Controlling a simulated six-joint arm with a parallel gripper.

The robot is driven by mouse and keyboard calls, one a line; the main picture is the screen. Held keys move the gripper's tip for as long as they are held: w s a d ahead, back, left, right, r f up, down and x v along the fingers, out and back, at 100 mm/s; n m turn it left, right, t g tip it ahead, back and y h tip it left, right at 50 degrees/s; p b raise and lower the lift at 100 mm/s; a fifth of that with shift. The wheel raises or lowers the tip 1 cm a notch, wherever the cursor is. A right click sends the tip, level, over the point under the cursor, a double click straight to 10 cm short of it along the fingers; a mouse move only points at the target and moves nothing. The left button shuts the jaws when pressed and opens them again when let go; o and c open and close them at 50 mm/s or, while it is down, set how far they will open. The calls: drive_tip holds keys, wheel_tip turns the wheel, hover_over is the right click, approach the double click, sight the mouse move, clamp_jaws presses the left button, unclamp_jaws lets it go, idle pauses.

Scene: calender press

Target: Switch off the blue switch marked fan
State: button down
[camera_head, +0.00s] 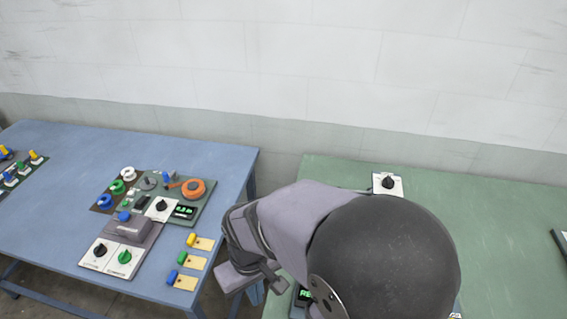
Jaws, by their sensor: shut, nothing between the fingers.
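No label reading "fan" is legible, so I cannot tell which blue part is the fan switch. A blue switch (172,277) stands on a yellow plate at the front right of the blue table, below a green switch (181,258) and a yellow switch (191,240) on like plates. A smaller blue part (166,177) stands at the back of the grey panel. My gripper (271,277) seems to be the small dark part below my wrist, right of the yellow plates and apart from them. It is shut and empty, partly hidden by my arm.
The blue table (60,185) also bears a panel with an orange wheel (194,189), dark and green knobs and a green display (184,212). A gap separates it from the green table (500,215), which holds a black knob (388,183) on a white plate. My arm hides much there.

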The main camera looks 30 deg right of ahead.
drive_tip(key=s+d+f+m+b, duration=0.1)
drive_tip(key=s+d+f+m, duration=0.1)
drive_tip(key=s+d+m, duration=0.3)
drive_tip(key=s+d+f+m+b, duration=0.2)
drive_tip(key=s+d+m, duration=0.3)
drive_tip(key=d, duration=0.8)
drive_tip(key=s+d+f+m+b, duration=0.2)
drive_tip(key=s+d+m, duration=0.3)
drive_tip(key=d, duration=0.5)
drive_tip(key=shift+s+f, duration=0.1)
drive_tip(key=shift+f, duration=0.25)
drive_tip(key=s+d+r+m+b, duration=0.15)
drive_tip(key=s+d+m, duration=0.25)
drive_tip(key=s+d, duration=0.4)
drive_tip(key=d+r+m, duration=0.4)
drive_tip(key=r+m, duration=0.2)
drive_tip(key=m, duration=0.2)
drive_tip(key=shift+s+r, duration=0.15)
drive_tip(key=shift+r, duration=0.25)
drive_tip(key=shift+f, duration=0.15)
